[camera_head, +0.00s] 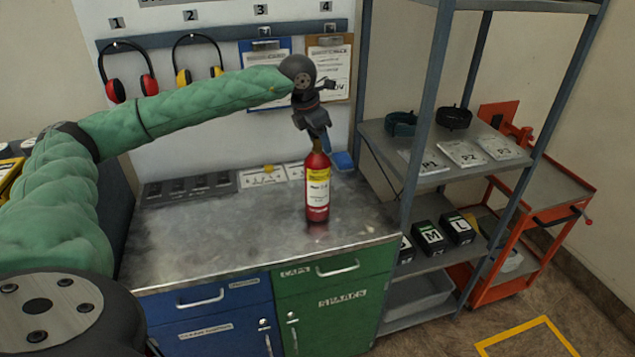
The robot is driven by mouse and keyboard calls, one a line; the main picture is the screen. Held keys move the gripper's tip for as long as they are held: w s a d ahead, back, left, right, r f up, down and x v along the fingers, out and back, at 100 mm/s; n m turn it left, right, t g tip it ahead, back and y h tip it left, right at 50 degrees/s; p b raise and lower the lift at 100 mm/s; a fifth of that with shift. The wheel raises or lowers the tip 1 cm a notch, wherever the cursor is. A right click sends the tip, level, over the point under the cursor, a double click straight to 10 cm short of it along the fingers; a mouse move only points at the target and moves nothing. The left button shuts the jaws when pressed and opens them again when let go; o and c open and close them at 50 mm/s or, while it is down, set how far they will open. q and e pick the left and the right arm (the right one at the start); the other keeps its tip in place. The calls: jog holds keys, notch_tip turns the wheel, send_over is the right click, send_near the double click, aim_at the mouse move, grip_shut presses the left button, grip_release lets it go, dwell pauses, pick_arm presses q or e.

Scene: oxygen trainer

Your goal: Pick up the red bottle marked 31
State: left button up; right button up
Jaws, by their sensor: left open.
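A red bottle (317,196) with a yellow and white label stands upright on the metal worktop (215,238), near its right end. The label print is too small to read, so I cannot tell if it says 31. My left gripper (317,134) is open and points down right over the bottle. Its fingers are at the bottle's neck and hide the top. I cannot tell whether they touch it. My right gripper is not in view.
A blue item (342,161) lies behind the bottle. A dark slotted tray (190,188) is along the back. Headphones and clipboards hang above. A grey shelf rack (430,170) stands close on the right. The worktop's front left is clear.

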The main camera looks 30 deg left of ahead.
pick_arm(q)
jog(key=shift+f, duration=0.25)
grip_shut()
jog(key=shift+r, duration=0.2)
dwell(1.1)
